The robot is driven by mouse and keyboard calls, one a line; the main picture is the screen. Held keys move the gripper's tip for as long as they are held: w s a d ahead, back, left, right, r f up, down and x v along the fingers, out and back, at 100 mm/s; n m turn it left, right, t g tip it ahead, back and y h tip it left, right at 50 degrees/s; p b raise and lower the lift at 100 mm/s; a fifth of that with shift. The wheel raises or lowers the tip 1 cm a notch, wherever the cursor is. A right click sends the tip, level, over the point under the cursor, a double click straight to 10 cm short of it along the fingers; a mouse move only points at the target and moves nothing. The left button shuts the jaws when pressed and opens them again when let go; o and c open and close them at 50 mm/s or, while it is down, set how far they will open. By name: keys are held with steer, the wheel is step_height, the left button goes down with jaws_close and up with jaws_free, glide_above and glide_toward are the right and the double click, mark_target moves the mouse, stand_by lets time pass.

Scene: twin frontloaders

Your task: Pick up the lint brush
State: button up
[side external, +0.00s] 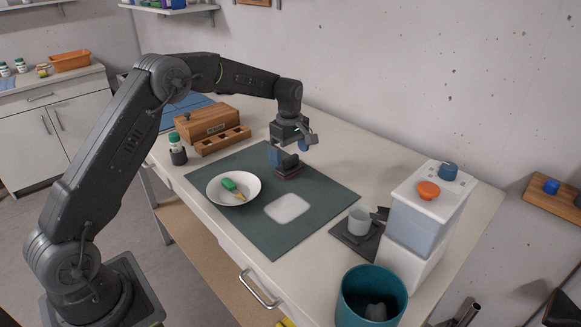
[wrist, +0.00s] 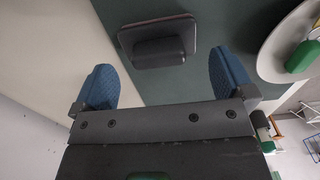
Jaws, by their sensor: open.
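The lint brush looks like a dark grey block (side external: 287,170) with a raised grip and a thin reddish-brown base. It lies on the green mat (side external: 255,163) near its back edge. My gripper (side external: 289,151) is above it, pointing down, with its two blue fingers spread and nothing between them. In the wrist view, the lint brush (wrist: 158,44) is just beyond the fingertips, roughly centred between them. The open gripper (wrist: 163,70) does not appear to touch it.
A white dish (side external: 234,200) holding a green item (side external: 229,184) stands left of the brush. A white pad (side external: 287,208) lies nearer the front. A wooden box (side external: 207,122) is behind left. A cup (side external: 359,220), a clear-sided container (side external: 418,212) and a teal bin (side external: 370,298) are on the right.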

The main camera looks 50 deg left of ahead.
mark_target(291, 157)
step_height(291, 157, down, 4)
steer(key=shift+w+d+f, duration=0.1)
steer(key=shift+c, duration=0.4)
steer(key=c, duration=0.5)
steer(key=shift+c, duration=0.2)
steer(key=shift+r, duration=0.7)
step_height(291, 157, up, 3)
steer(key=shift+f, duration=0.2)
steer(key=s+a+r, duration=0.7)
steer(key=a, duration=0.2)
steer(key=shift+s, duration=0.2)
